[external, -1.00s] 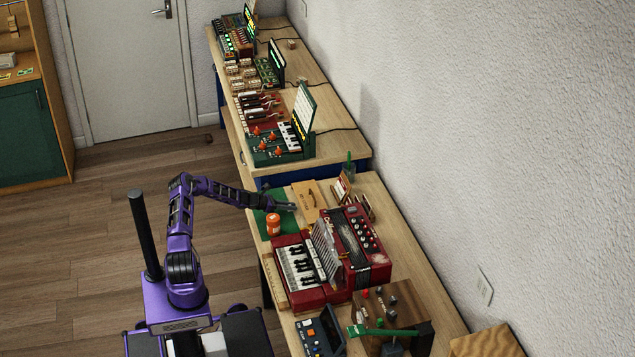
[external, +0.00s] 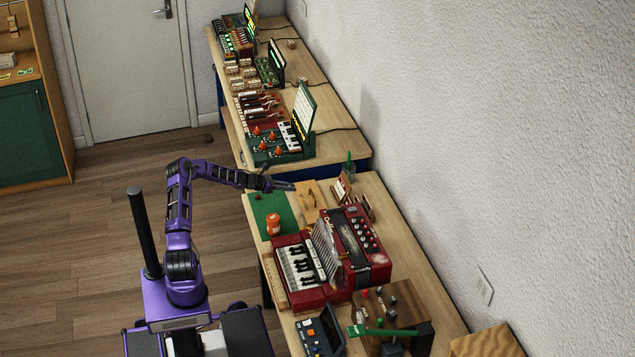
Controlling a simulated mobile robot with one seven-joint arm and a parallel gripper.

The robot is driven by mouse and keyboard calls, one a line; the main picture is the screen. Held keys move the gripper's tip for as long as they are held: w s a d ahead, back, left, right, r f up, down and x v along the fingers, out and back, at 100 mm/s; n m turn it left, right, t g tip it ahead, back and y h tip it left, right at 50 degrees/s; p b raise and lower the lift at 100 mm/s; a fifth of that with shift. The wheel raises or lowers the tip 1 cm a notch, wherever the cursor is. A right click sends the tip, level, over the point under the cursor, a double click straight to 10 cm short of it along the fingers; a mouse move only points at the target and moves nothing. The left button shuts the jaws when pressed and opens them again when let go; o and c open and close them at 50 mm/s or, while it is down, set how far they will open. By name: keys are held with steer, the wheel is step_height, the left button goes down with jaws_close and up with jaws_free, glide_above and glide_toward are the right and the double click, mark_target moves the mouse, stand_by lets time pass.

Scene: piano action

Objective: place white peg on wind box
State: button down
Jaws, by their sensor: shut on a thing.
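My gripper (external: 285,186) is raised above the far end of the near bench, near the tan board (external: 313,198). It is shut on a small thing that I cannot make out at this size. I cannot pick out the white peg for certain. A brown wooden box (external: 403,299) with small red, green and pale knobs or pegs on top stands at the near right of the bench. It may be the wind box, but I cannot tell.
A green mat (external: 283,213) with an orange jar (external: 273,224) lies left of the board. A red accordion-like instrument (external: 355,245) with a keyboard stands between my gripper and the brown box. A green lever (external: 385,331) and a dark blue device (external: 318,335) are nearer.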

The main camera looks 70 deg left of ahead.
step_height(320, 180, up, 20)
steer(key=w+d+m+g+h+p, duration=0.1)
steer(key=w+d+m+h, duration=0.15)
steer(key=w+d, duration=0.7)
steer(key=w+d+m+g+h+p, duration=0.1)
steer(key=w+d+m+h, duration=0.15)
steer(key=d, duration=1.35)
steer(key=w+d+m+h+p, duration=0.1)
steer(key=w+d+m+h, duration=0.15)
steer(key=w+d, duration=0.7)
steer(key=m+g+h+p, duration=0.3)
steer(key=m+g+h, duration=0.2)
steer(key=m+g, duration=0.15)
glide_above(376, 320)
step_height(376, 320, down, 5)
step_height(376, 320, down, 11)
steer(key=shift+a+r+b, duration=0.1)
steer(key=shift+r+b, duration=0.1)
steer(key=shift+b, duration=0.75)
